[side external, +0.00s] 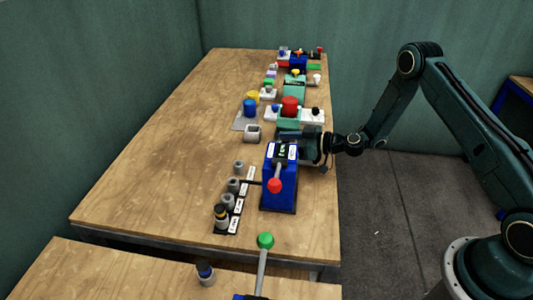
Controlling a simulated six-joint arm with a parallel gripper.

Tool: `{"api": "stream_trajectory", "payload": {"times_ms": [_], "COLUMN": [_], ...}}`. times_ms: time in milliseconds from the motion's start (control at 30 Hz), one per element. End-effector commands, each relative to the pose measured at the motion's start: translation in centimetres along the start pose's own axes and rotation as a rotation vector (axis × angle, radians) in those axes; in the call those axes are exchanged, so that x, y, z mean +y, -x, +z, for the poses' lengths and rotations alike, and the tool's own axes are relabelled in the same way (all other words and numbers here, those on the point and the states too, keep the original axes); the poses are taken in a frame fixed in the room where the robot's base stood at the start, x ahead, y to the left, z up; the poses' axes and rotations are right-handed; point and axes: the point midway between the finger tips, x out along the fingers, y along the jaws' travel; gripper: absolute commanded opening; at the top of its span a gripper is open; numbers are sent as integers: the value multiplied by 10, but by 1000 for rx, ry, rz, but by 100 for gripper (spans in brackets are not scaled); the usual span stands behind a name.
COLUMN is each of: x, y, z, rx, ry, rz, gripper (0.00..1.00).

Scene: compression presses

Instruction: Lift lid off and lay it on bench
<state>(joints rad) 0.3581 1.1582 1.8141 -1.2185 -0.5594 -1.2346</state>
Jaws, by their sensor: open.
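My gripper (293,137) reaches in from the right, low over the bench (165,150), just behind a blue press (279,185) with a red-knobbed lever. Its jaws are open; the fingertips are small and partly hidden by the press top, so I cannot tell what lies between them. I cannot make out for certain which part is the lid. A small grey-white hollow block (252,132) sits on the bench to the left of the gripper.
Several grey cylinders (228,202) stand by a labelled black strip left of the press. A green-knobbed lever (264,241) rises in front. The bench's left side is clear.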

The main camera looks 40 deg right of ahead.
Motion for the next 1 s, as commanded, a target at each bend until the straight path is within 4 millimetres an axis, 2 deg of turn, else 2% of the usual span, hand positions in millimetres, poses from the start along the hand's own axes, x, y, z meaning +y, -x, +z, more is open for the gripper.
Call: {"api": "stream_trajectory", "payload": {"times_ms": [433,467,667,1000], "x": [0,0,0,0], "y": [0,0,0,0], "z": [0,0,0,-1], "rx": [0,0,0,1], "ry": [0,0,0,0], "rz": [0,0,0,0], "gripper": [43,39,0,0]}}
